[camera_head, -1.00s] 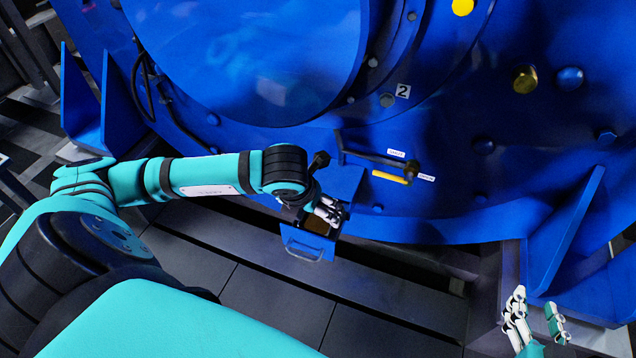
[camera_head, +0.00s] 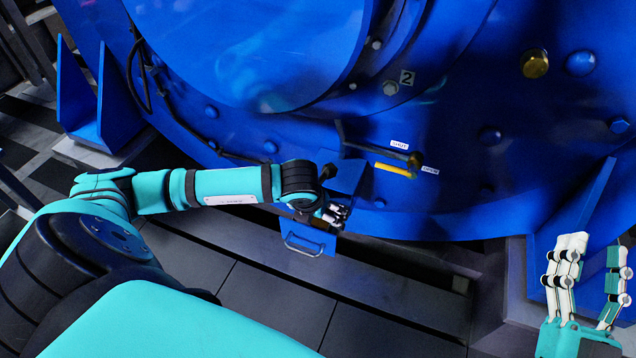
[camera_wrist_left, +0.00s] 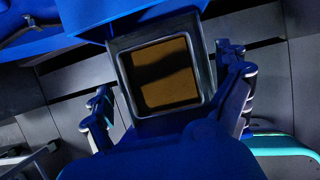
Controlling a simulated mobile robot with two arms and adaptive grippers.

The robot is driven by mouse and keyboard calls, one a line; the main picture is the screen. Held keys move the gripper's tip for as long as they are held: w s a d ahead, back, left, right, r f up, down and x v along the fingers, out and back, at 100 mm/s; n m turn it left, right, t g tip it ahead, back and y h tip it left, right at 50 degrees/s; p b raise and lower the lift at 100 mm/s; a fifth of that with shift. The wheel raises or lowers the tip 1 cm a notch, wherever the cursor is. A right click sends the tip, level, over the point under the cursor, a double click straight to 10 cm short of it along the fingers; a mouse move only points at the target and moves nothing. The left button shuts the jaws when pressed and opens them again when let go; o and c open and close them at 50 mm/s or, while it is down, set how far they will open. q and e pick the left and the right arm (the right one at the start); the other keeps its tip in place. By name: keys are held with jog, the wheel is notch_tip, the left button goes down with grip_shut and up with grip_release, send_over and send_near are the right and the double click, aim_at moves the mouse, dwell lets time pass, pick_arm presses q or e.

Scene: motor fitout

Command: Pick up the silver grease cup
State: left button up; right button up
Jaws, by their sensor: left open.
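I cannot make out a silver grease cup in either view. My left gripper (camera_head: 334,214) is open above a small blue drawer (camera_head: 312,238) that stands out from the blue motor housing. In the left wrist view its fingers (camera_wrist_left: 170,95) are spread on both sides of the drawer's square opening. The drawer's floor (camera_wrist_left: 165,75) is brown-gold with a dark shadow across it, and no object shows in it. My right gripper (camera_head: 592,250) is open and empty at the lower right, away from the drawer.
The blue motor housing (camera_head: 460,130) fills the back. A lever with a yellow bar (camera_head: 395,170) is mounted right of the drawer. A brass plug (camera_head: 534,63) sits higher on the right. Blue support brackets (camera_head: 82,95) stand at the sides. Dark floor panels lie in front.

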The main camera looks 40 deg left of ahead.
pick_arm(q)
jog(key=shift+f, duration=0.1)
jog(key=c, duration=1.2)
jog(key=shift+r, duration=0.2)
